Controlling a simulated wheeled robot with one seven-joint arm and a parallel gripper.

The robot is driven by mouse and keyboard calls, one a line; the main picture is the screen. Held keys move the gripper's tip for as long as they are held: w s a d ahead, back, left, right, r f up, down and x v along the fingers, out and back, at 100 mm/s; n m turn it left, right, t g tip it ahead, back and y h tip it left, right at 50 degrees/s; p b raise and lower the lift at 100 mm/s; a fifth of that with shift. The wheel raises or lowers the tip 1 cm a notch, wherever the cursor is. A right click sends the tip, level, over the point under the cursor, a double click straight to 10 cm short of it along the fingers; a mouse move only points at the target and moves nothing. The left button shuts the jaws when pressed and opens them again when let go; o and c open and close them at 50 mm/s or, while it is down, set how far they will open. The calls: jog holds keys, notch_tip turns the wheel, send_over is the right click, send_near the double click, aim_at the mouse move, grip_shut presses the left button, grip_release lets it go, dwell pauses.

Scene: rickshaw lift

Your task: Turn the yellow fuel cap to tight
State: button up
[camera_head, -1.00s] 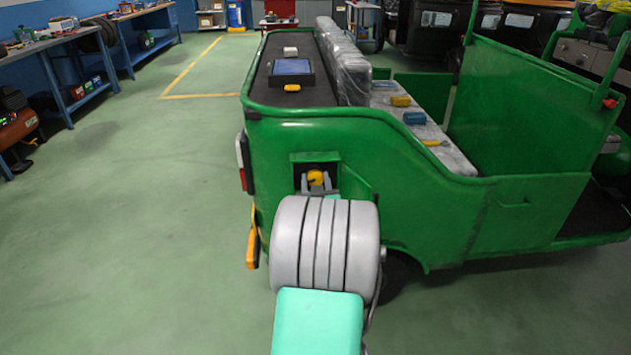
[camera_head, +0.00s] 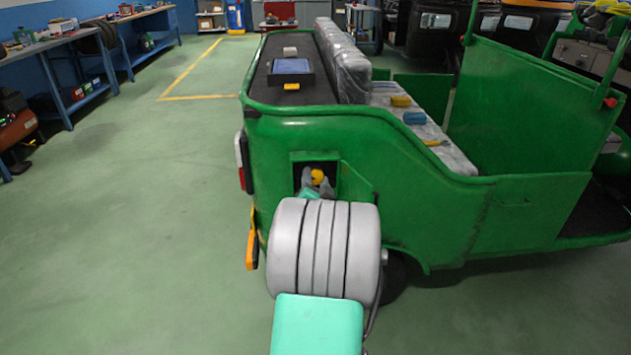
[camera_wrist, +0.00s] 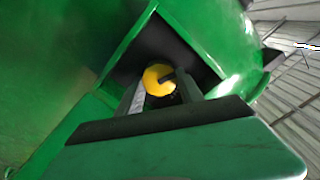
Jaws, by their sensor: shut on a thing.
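The yellow fuel cap (camera_head: 317,176) sits inside a square recess in the rear side of the green rickshaw (camera_head: 420,200). It also shows in the wrist view (camera_wrist: 158,79), with a dark mark or slot on its face. My gripper (camera_head: 317,187) reaches into the recess. Its two fingers stand on either side of the cap and are shut on it; the gripper also shows in the wrist view (camera_wrist: 160,92). The lower part of the cap and the finger contact are partly hidden. I cannot tell how tight the cap is.
An open green flap (camera_head: 357,183) stands at the right edge of the recess. A blue tray (camera_head: 291,68) lies on the rickshaw's rear deck. Workbenches (camera_head: 90,40) line the left wall. The green floor (camera_head: 150,220) left of the rickshaw is clear.

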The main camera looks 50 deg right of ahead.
jog(key=m, duration=0.3)
jog(key=shift+m, duration=0.4)
jog(key=m+p, duration=0.1)
jog(key=m, duration=0.2)
jog(key=shift+m, duration=0.3)
jog(key=m+p, duration=0.2)
jog(key=m, duration=0.2)
jog(key=shift+f+m+p, duration=0.15)
jog(key=shift+m+p, duration=0.35)
jog(key=shift+m, duration=0.7)
jog(key=o, duration=1.4)
jog(key=v, duration=0.8)
jog(key=shift+b, duration=0.35)
